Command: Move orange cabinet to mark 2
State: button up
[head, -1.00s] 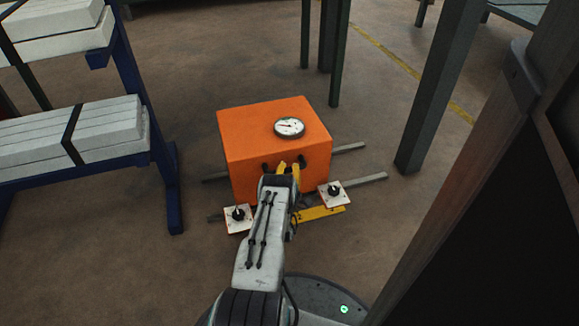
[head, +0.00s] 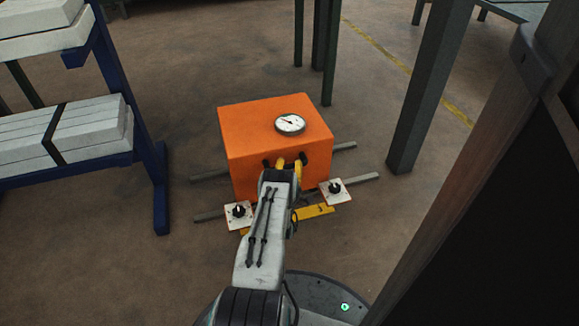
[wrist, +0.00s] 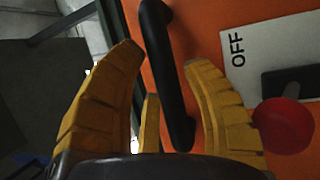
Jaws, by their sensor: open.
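The orange cabinet (head: 265,140) stands on the floor ahead of my arm, with a round gauge (head: 290,124) on its top. Its front, with a black handle, also shows in the wrist view (wrist: 210,20). My gripper (head: 291,163) is at the front of the cabinet. In the wrist view the yellow fingers of my gripper (wrist: 158,65) are spread, with the black handle (wrist: 167,75) between them. A white plate marked OFF (wrist: 270,45) and a red knob (wrist: 284,125) are right of the fingers. Mark 2 cannot be made out.
Two white plates with black knobs (head: 238,214) (head: 335,191) flank my arm near the cabinet's base. Grey rails (head: 355,184) and a yellow strip (head: 315,212) lie low there. A blue rack (head: 150,150) stands left; a dark post (head: 425,90) stands right.

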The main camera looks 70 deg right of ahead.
jog(key=shift+o, duration=1.3)
jog(key=shift+a, duration=0.1)
jog(key=v, duration=0.7)
jog(key=shift+a, duration=0.15)
jog(key=shift+a+f, duration=0.15)
